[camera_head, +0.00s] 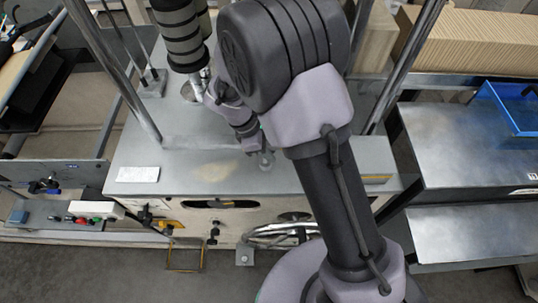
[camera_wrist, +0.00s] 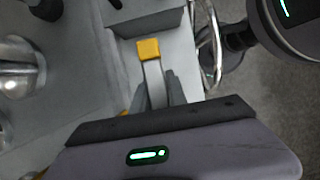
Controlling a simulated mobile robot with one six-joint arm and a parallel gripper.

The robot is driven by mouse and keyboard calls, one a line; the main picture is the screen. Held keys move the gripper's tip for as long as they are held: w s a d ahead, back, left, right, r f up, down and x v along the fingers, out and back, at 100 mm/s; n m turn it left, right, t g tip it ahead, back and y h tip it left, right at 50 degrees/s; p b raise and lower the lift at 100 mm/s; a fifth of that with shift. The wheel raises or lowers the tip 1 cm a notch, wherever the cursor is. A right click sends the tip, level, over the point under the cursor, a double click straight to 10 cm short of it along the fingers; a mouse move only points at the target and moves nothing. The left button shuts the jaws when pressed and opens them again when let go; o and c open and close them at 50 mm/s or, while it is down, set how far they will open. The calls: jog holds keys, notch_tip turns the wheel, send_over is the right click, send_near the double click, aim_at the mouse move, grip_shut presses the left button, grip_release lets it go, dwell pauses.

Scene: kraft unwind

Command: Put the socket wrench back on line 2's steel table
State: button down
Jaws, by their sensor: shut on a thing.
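In the wrist view my gripper (camera_wrist: 153,88) is shut on a grey bar with a yellow end (camera_wrist: 148,50), which appears to be the socket wrench. Its other end is hidden by the gripper body. In the head view my arm covers most of the gripper, which is low over the front part of a grey machine top (camera_head: 190,178); the wrench cannot be made out clearly there.
A blue tray (camera_head: 515,105) sits at the right table's back. A white paper (camera_head: 138,174) lies on the machine top's left. Upright metal posts (camera_head: 122,80) flank the machine. Cardboard stacks (camera_head: 480,42) stand behind. Knobs and hoses (camera_head: 280,232) project from the machine's front.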

notch_tip(320, 180, down, 3)
jog(key=shift+w+r, duration=0.1)
jog(key=shift+r, duration=0.15)
jog(key=c, duration=1.3)
grip_release()
jog(key=shift+r, duration=0.2)
jog(key=p+v, duration=0.2)
jog(key=v, duration=0.9)
jog(key=shift+a+r, duration=0.25)
jog(key=shift+r, duration=0.05)
